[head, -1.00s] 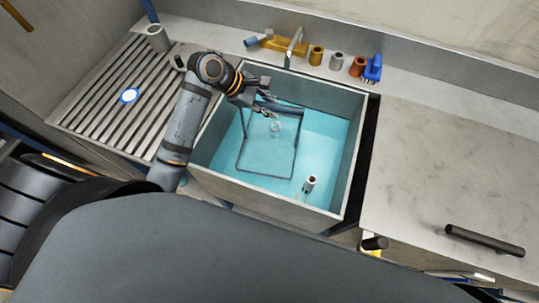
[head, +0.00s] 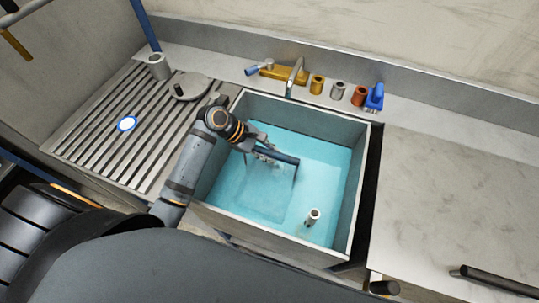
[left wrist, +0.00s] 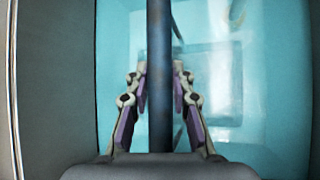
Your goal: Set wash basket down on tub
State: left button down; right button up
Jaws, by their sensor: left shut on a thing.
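The tub (head: 356,185) is a grey, square-walled sink holding turquoise water. The wash basket (head: 268,195) is inside it, left of the middle, and its lower part shows only faintly through the water. Its dark blue handle bar (head: 284,158) stands above the water. My left gripper (head: 263,148) is shut on this handle. In the left wrist view the fingers (left wrist: 159,95) lie on both sides of the bar (left wrist: 159,45), with the water behind. Whether the basket touches the tub floor cannot be told. My right gripper is not in view.
A pale upright tube (head: 313,217) stands in the tub near the front right. A faucet (head: 295,78), several small cups and a blue brush (head: 374,97) line the back ledge.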

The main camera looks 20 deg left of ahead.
pick_arm(q)
jog(key=shift+w+f, duration=0.1)
jog(key=shift+f, duration=0.7)
jog(key=c, duration=1.2)
grip_release()
jog(key=shift+o, duration=0.2)
jog(key=v, duration=1.2)
jog(key=shift+p, duration=0.3)
